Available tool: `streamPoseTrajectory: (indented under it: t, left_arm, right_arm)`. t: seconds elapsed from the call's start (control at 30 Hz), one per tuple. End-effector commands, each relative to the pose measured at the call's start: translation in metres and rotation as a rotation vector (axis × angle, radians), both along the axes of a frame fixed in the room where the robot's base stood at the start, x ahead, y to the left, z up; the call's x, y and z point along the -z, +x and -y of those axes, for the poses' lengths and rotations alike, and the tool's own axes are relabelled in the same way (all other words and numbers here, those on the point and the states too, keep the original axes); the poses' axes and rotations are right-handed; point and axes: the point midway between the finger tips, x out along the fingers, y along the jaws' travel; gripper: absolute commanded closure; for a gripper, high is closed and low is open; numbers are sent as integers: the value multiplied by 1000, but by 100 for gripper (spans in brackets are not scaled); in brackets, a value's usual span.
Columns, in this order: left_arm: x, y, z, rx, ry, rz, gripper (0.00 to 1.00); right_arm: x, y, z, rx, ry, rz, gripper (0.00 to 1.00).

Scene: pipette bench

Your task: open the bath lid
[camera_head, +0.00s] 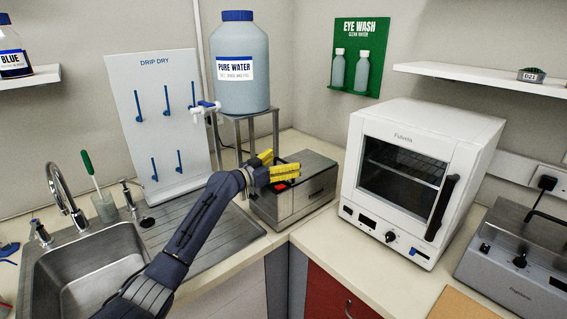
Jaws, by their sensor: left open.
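The bath (298,205) appears to be the metal box on the counter in the corner, right of the sink, with a grey lid (313,169) lying shut on top. My left gripper (281,164), with yellow fingers, is over the left part of the lid. Its fingers are apart and I see nothing between them. A small red part (283,186) shows just under the fingers; I cannot tell if they touch it. The gripper hides part of the lid and any handle there. My right gripper is not in view.
A pure water tank (240,90) stands on a metal stand (276,125) close behind the bath. A white oven (402,165) stands to the right, and a sink (85,275) to the left. A grey device (515,255) is at far right. Counter before the oven is clear.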

Motion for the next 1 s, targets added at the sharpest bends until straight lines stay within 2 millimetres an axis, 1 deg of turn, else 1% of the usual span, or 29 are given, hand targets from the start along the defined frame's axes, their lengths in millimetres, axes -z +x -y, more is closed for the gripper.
streamPoseTrajectory:
  t: [0.17,0.2,0.6,0.7,0.87,1.0]
  left_arm:
    - [0,0,0,0,0,0,0]
    - [0,0,0,0,0,0,2]
    - [0,0,-1,-1,0,0,49]
    - [0,0,-1,-2,0,0,58]
    - [-2,1,-2,-2,7,-4,58]
    - [-9,2,-1,-3,29,-21,58]
  right_arm:
    - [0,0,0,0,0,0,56]
    - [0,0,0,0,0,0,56]
    - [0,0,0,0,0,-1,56]
    - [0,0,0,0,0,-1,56]
    - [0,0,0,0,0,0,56]
    - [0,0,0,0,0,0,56]
